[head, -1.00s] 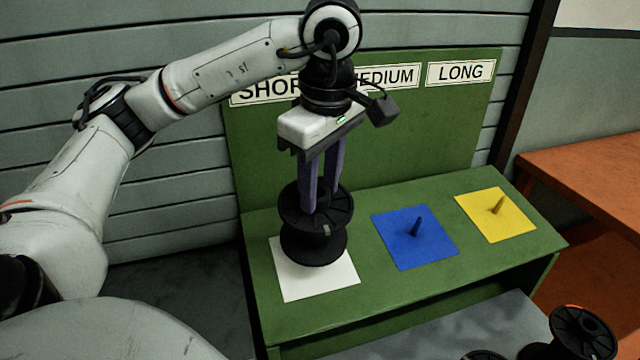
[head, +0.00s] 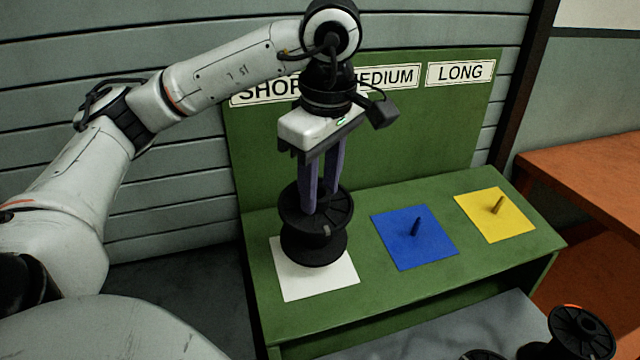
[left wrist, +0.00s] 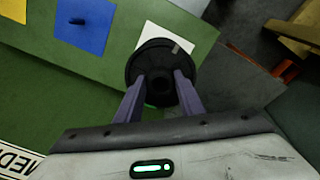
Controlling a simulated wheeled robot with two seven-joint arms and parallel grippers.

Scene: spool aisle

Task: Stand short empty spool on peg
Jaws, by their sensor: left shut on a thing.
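A short black spool (head: 315,243) is upright over the white square (head: 328,284) under the SHORT sign (head: 266,91). My left gripper (head: 321,208) points down from above, shut on the spool near its top flange. In the left wrist view the spool (left wrist: 150,62) sits between the purple fingers (left wrist: 157,92), with the white square (left wrist: 168,36) behind it. The peg on the white square is hidden by the spool. I cannot tell whether the spool's lower flange touches the square. My right gripper is not in view.
A blue square with a peg (head: 416,229) and a yellow square with a peg (head: 497,206) are free on the green stand (head: 375,296). More black spools (head: 582,335) lie at the lower right. An orange table (head: 590,185) stands at right.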

